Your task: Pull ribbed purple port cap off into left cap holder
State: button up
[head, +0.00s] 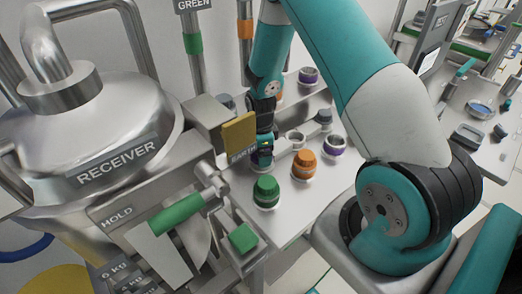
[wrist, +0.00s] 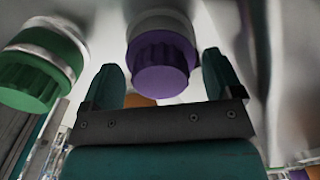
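The ribbed purple port cap (wrist: 160,66) is in the upper middle of the wrist view, on a pale round collar. My gripper (wrist: 162,68) is open, with one teal finger on either side of the cap. The right finger is close to the cap, with a wider gap on the left; I cannot tell whether either touches. In the head view my gripper (head: 262,152) points down at the work surface and largely hides what is there. I cannot tell which holder is the left cap holder; an open pale ring (head: 295,138) stands right of my gripper.
A green cap (head: 266,190) and an orange cap (head: 304,165) stand near my gripper. Purple-banded round pieces (head: 335,146) stand to the right and behind. The steel receiver (head: 110,130), a yellow plate (head: 239,133) and a green-handled lever (head: 178,212) crowd the left.

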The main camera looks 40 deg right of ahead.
notch_tip(320, 180, up, 18)
jog(key=b, duration=0.2)
jog(key=shift+f+b, duration=0.25)
jog(key=shift+b, duration=0.15)
jog(key=shift+s+d, duration=0.1)
